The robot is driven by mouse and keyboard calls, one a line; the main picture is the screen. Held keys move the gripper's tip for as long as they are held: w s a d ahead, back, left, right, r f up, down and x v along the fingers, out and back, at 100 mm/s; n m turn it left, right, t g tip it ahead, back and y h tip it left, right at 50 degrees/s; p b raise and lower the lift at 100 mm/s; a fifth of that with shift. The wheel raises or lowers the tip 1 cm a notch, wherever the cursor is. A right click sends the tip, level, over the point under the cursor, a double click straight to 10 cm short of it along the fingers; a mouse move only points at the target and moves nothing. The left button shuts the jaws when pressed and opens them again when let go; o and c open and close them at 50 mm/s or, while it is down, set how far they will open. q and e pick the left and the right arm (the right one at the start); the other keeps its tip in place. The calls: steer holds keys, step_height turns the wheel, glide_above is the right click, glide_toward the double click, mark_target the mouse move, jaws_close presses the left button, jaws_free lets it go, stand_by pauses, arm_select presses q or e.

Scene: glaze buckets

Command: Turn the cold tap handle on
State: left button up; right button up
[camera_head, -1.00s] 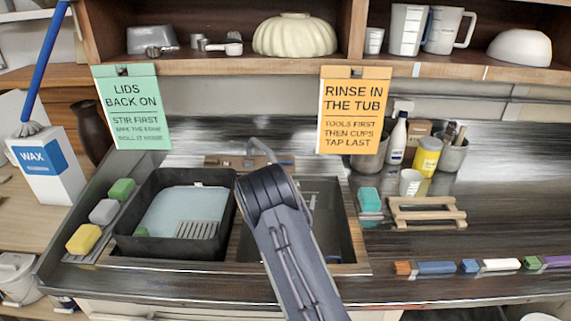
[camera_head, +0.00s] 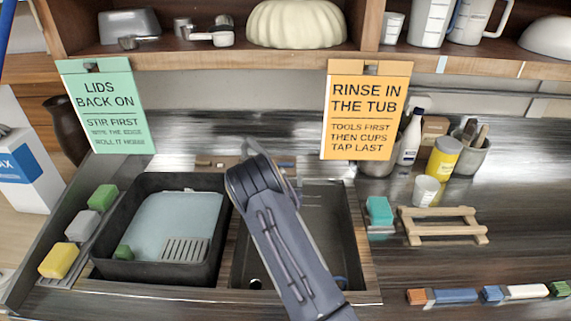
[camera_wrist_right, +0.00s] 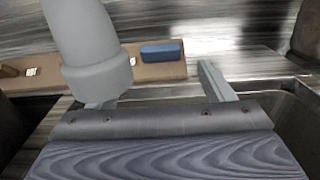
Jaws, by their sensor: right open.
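The cold tap handle is a small blue bar (camera_wrist_right: 162,51) on the tan tap base (camera_wrist_right: 125,76) in the right wrist view. The thick grey tap spout (camera_wrist_right: 88,48) stands left of it, close to the camera. My right gripper (camera_wrist_right: 157,84) is open and empty; its right finger shows plainly, and its left finger is partly covered by the spout. The blue handle lies beyond the gap between the fingers. My left gripper is out of view.
An orange sign (camera_head: 366,110) hangs above the counter. A wooden rack (camera_head: 443,226) and a white cup (camera_head: 425,190) stand on the right.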

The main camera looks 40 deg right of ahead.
mark_target(285, 166)
steer(key=p+x, duration=0.1)
steer(key=x, duration=0.5)
steer(key=shift+w+d, duration=0.15)
steer(key=c, duration=1)
steer(key=shift+r, duration=0.1)
steer(key=shift+p, duration=0.35)
